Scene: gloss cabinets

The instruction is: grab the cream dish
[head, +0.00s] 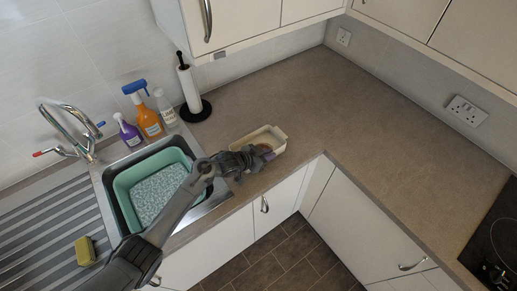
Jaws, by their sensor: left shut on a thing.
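The cream dish (264,138) is a small rectangular dish on the counter, right of the sink and near the front edge at the inner corner. Something brown and a bit of purple show in or at its near side, too small to make out. My left gripper (262,155) reaches in from the left over the sink and is shut on the near side of the dish. The gripper hides part of that side. Whether the dish is lifted off the counter, I cannot tell. My right gripper is not in view.
A green basin (122,184) sits in the sink. Spray bottles (148,122) and a paper towel holder (189,88) stand behind. A yellow sponge (85,251) lies on the drainer. Upper cabinets (235,18) overhang the back. The counter (370,125) to the right is clear up to the hob (497,240).

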